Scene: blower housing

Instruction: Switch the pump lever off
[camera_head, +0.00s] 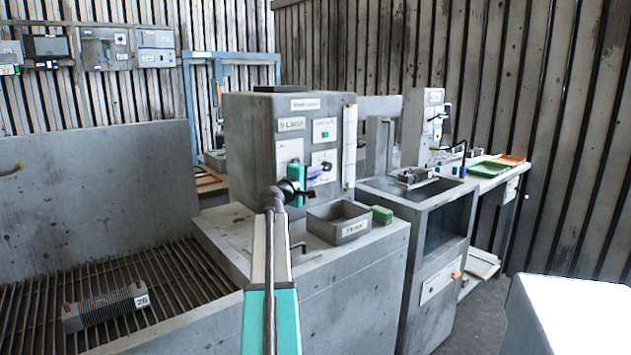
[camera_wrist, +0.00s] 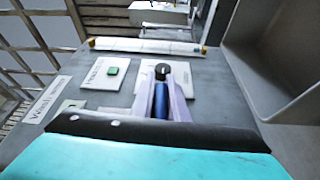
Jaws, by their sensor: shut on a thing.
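The pump lever has a blue shaft (camera_wrist: 160,102) with a black ball end, and stands on a white plate (camera_wrist: 186,82) on the grey machine's front. In the wrist view my gripper (camera_wrist: 162,84) has its two pale fingers on either side of the shaft, shut on it, with the ball showing just beyond the fingertips. In the head view my gripper (camera_head: 316,175) is at the machine's front panel, and the lever's dark knob (camera_head: 327,166) shows at the fingertips. My wrist hides part of the plate, and its lettering cannot be read.
The grey machine housing (camera_head: 248,150) carries a plate with a green button (camera_wrist: 112,71) beside the lever plate. An open grey bin (camera_head: 322,228) and a green block (camera_head: 382,214) sit below on the ledge. A finned part (camera_head: 105,308) lies on the grating at left.

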